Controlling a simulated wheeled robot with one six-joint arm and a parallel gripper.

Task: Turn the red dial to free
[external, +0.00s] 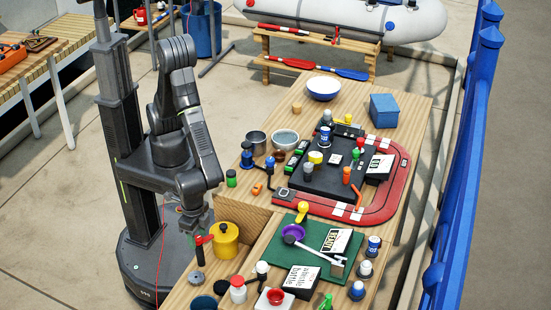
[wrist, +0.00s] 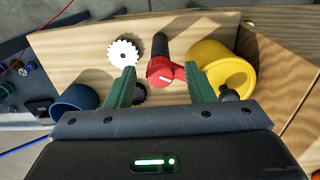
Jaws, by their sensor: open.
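A red dial (wrist: 164,70) with a white mark on its face shows in the wrist view, with a dark cylindrical part behind it. In the external view it appears as a red piece (external: 204,240) left of a yellow pot (external: 226,241). My gripper (wrist: 161,69) is open, its two green fingers on either side of the dial in the picture. I see no contact; the height gap is hard to judge. In the external view my gripper (external: 190,213) is above and just left of the dial. I cannot read any label by the dial.
In the wrist view the yellow pot (wrist: 220,69) stands close to the right finger. A white toothed wheel (wrist: 123,53) and a blue cup (wrist: 75,100) lie left.

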